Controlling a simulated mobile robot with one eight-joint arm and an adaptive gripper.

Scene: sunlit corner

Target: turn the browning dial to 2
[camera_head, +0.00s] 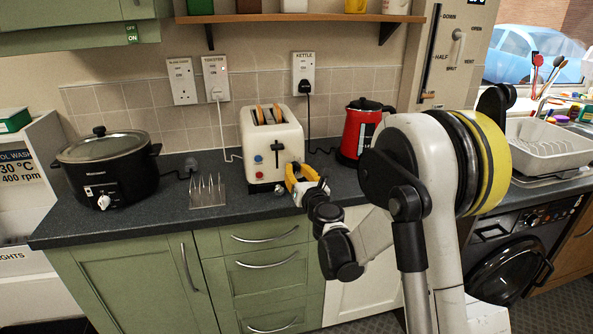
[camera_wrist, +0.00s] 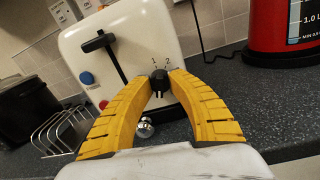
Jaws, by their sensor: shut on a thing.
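The cream toaster (camera_head: 258,137) stands on the dark counter, with bread slices (camera_head: 267,114) in its top slots. The black browning dial (camera_wrist: 158,79) is low on its front face in the wrist view, with small marks including 1 and 2 above it. My gripper (camera_wrist: 161,84) has its yellow fingers closed on the dial from both sides. In the head view my gripper (camera_head: 291,177) is at the toaster's lower right front and hides the dial. I cannot tell exactly which mark the dial points to.
The toaster's lever (camera_wrist: 98,41), blue button (camera_wrist: 86,79) and red button (camera_wrist: 103,104) are left of the dial. A red kettle (camera_head: 356,134) stands right, a wire rack (camera_head: 207,192) and black slow cooker (camera_head: 110,163) left. A silver knob (camera_wrist: 145,128) shows below the dial.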

